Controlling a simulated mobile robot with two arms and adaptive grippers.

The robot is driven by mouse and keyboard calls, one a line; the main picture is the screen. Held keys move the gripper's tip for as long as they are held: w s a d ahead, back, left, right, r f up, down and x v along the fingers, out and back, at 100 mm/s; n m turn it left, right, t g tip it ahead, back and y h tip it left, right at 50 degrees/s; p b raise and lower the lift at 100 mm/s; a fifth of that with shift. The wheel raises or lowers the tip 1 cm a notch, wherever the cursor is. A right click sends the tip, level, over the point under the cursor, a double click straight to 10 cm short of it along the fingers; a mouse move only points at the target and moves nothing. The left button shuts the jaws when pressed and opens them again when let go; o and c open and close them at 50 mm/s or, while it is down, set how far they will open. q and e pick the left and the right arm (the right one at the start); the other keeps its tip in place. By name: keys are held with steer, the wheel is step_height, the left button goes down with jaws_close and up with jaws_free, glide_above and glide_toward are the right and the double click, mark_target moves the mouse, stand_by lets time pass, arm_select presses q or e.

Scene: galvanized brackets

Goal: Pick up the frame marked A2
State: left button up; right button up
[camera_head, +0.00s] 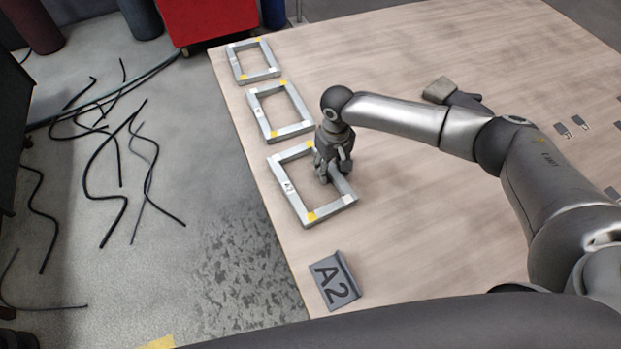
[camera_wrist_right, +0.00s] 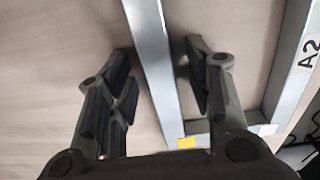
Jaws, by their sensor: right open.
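The frame marked A2 (camera_head: 289,191) is a grey metal rectangle with yellow corner patches. It lies flat near the table's left edge, the nearest of three frames. My right gripper (camera_head: 335,174) points down over its right bar and hides part of that side. In the right wrist view, my right gripper (camera_wrist_right: 158,80) is open, with one finger on each side of a bar of the A2 frame (camera_wrist_right: 150,45). The fingers look apart from the bar; their height relative to it is hard to tell. My left gripper is not in view.
Two similar frames, a middle one (camera_head: 261,108) and a far one (camera_head: 236,62), lie behind along the table edge. A grey A2 sign (camera_head: 334,281) stands in front. A grey-and-black object (camera_head: 440,90) and small plates (camera_head: 562,129) lie right. Dark cables litter the floor.

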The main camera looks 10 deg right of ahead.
jaws_close()
steer(key=shift+w+r, duration=0.1)
steer(key=shift+w, duration=0.05)
stand_by(0.4)
